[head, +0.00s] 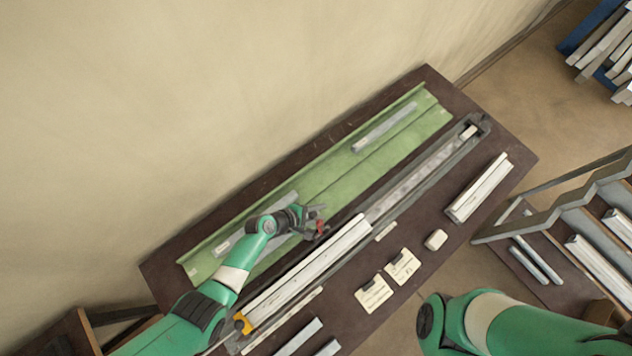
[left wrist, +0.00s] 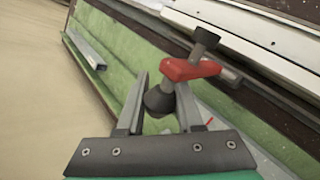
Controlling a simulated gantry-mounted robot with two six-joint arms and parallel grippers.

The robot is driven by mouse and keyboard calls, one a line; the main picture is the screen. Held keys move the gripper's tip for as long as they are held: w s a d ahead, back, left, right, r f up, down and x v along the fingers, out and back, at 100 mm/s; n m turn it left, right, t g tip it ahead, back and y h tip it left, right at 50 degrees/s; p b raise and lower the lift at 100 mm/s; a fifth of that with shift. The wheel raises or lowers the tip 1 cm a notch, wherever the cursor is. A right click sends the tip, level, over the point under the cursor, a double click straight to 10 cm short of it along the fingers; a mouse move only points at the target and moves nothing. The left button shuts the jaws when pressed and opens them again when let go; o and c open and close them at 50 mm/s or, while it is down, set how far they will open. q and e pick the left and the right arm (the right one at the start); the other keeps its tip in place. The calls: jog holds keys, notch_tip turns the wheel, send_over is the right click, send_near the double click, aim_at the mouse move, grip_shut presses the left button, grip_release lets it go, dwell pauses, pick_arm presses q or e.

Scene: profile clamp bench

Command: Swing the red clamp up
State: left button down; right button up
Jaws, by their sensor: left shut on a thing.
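The red clamp (head: 320,227) sits beside the long rail on the bench, near its middle. In the left wrist view the clamp's red arm (left wrist: 189,69) carries a dark spindle with a black conical foot, which lies between my fingers. My left gripper (head: 315,213) reaches in from the left over the green tray and is shut on the clamp. Its two grey fingers also show in the left wrist view (left wrist: 162,88). The clamp's pivot is hard to make out. My right arm shows at the lower right of the head view, but its gripper is not in view.
A white profile (head: 310,268) lies in the rail, with a yellow-orange part (head: 242,323) at its near end. The green tray (head: 330,170) holds several grey bars. A stepped rack (head: 570,205) stands at right.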

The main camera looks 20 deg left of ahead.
pick_arm(q)
jog(key=shift+f, duration=0.1)
jog(key=c, duration=0.8)
grip_release()
jog(key=shift+c, duration=0.2)
jog(key=p+v, duration=0.6)
jog(key=v, duration=0.5)
jog(key=shift+s+a+r, duration=0.2)
jog(key=shift+r, duration=0.05)
